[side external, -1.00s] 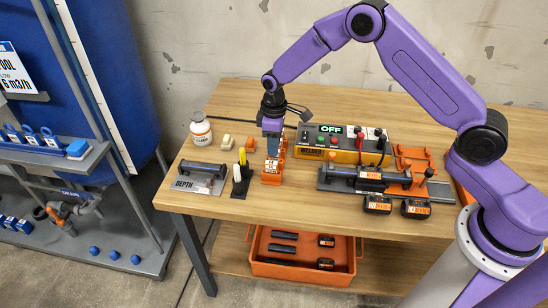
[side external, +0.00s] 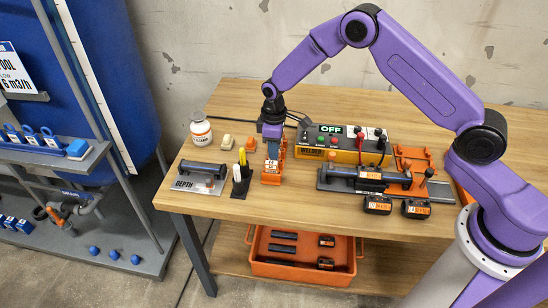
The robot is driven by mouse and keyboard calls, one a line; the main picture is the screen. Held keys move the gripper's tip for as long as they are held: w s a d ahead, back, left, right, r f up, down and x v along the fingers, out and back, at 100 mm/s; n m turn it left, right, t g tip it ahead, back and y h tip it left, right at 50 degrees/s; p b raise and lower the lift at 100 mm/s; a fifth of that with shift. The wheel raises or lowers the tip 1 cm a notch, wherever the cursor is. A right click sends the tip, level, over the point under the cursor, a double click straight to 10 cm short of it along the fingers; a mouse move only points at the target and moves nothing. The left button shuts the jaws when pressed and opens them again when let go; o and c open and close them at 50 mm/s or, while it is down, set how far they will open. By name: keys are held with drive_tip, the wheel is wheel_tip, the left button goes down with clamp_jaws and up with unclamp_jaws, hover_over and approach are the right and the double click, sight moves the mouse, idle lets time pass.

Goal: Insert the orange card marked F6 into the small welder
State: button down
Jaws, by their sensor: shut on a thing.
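My gripper (side external: 272,156) points down at the orange card rack (side external: 271,179), at the middle-left of the table. Its grey fingers are shut on an orange card at the rack. The fingers hide most of that card, and its mark is too small to read. I cannot tell whether it is still seated in the rack. Other orange cards with white labels stand there. The small welder (side external: 345,157) is a yellow and grey box to the right of the rack, with a display reading OFF and green and red buttons. Its card slot cannot be made out.
A black holder with yellow and white pens (side external: 241,178) stands just left of the rack. A depth gauge plate (side external: 198,183) and a white bottle (side external: 201,130) are further left. An orange clamp fixture with a pipe (side external: 370,181) and two batteries (side external: 378,205) lie right. Bare wood shows in front.

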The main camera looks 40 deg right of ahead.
drive_tip(key=shift+r, duration=2.4)
drive_tip(key=shift+r, duration=0.1)
drive_tip(key=shift+r, duration=0.9)
